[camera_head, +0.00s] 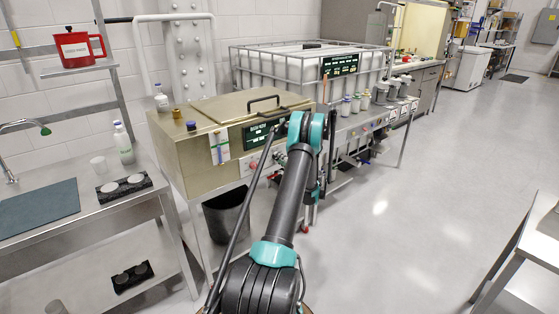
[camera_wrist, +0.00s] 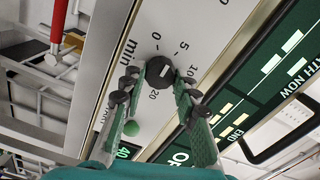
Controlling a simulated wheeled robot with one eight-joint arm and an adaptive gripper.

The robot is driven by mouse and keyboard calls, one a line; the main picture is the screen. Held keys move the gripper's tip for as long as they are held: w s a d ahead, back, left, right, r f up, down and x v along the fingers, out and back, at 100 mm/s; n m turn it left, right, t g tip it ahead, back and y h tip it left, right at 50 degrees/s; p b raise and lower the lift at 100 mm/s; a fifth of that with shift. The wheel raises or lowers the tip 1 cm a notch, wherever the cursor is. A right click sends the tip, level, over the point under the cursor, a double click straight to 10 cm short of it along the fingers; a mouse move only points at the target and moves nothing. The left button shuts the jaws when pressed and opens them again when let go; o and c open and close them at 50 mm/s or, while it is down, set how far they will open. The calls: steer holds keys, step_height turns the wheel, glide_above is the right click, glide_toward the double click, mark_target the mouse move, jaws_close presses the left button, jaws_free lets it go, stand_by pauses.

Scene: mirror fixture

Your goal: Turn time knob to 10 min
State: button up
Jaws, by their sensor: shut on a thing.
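The time knob (camera_wrist: 160,71) is a dark round dial with a pale mark on its face, on a light panel in the wrist view. Printed numbers, among them a 0, a 5 and a 20, and the word "min" surround it. Some numbers are partly covered, and I cannot tell exactly which one the mark faces. My gripper (camera_wrist: 158,77) is shut on the knob, one finger on each side. In the head view, the steel bath (camera_head: 190,152) with a dark display (camera_head: 256,134) stands beyond my arm, which hides the knob and my gripper there.
A large green display (camera_wrist: 285,55) and a dark handle (camera_wrist: 258,153) are to the right. A red handle (camera_wrist: 58,22) is at the upper left. Open floor (camera_head: 420,190) lies to the right.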

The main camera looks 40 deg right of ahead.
steer(key=m, duration=1.2)
steer(key=shift+f+m, duration=0.1)
steer(key=shift+m, duration=0.3)
stand_by(0.3)
steer(key=o, duration=1.2)
steer(key=shift+c, duration=0.2)
steer(key=s+d, duration=0.1)
steer(key=s, duration=1.1)
